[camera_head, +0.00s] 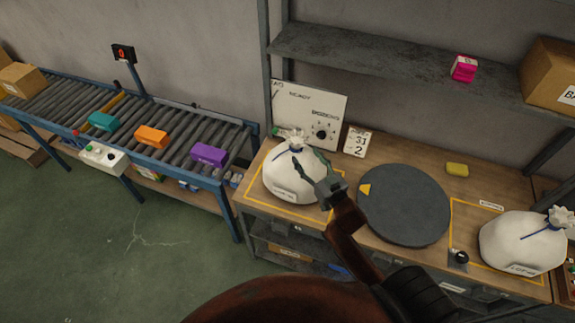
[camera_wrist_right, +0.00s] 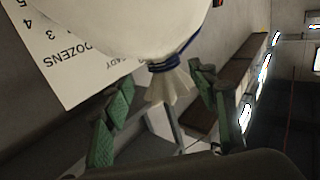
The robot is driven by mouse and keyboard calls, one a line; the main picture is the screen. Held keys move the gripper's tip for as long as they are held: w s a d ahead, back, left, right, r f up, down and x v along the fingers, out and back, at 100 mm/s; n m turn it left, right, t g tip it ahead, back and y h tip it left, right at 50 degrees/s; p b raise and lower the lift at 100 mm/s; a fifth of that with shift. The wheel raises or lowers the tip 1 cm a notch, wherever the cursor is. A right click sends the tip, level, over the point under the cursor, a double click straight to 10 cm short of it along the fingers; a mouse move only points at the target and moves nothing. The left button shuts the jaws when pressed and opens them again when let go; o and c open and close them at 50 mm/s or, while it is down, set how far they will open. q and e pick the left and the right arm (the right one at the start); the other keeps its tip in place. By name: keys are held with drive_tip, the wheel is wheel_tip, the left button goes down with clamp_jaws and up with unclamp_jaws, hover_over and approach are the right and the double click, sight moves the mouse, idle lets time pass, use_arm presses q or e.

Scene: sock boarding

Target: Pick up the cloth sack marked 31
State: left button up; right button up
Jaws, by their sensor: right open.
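A white cloth sack (camera_head: 291,177) with a blue tie stands on the left of the workbench; the print on its label is too small to read. A second white sack (camera_head: 522,243) with a blue tie stands at the bench's right end, its label also unreadable. My right gripper (camera_head: 308,158) is open at the upper right of the left sack. In the right wrist view, the tied neck (camera_wrist_right: 170,82) of a sack lies between the spread green fingers of my right gripper (camera_wrist_right: 162,80), with gaps at both sides. My left gripper is not in view.
A card reading 31 and 2 (camera_head: 358,142) stands behind the left sack, beside a white dozens board (camera_head: 325,108). A dark round plate (camera_head: 404,206) lies mid-bench, with a yellow block (camera_head: 457,169) behind it. A shelf (camera_head: 375,57) overhangs the back. A roller conveyor (camera_head: 180,130) carries coloured boxes.

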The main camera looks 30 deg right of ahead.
sight(299, 152)
drive_tip(key=shift+w+d, duration=0.1)
drive_tip(key=shift+w, duration=0.4)
drive_tip(key=w, duration=0.4)
drive_tip(key=shift+w+a+f, duration=0.2)
drive_tip(key=shift+a+f, duration=0.1)
drive_tip(key=shift+a, duration=0.05)
drive_tip(key=shift+w+p, duration=0.3)
drive_tip(key=shift+w, duration=0.75)
drive_tip(key=shift+w+f, duration=0.1)
drive_tip(key=c, duration=1.2)
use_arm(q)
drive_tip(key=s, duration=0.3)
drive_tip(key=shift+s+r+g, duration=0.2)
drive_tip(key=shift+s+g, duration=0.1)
use_arm(e)
clamp_jaws()
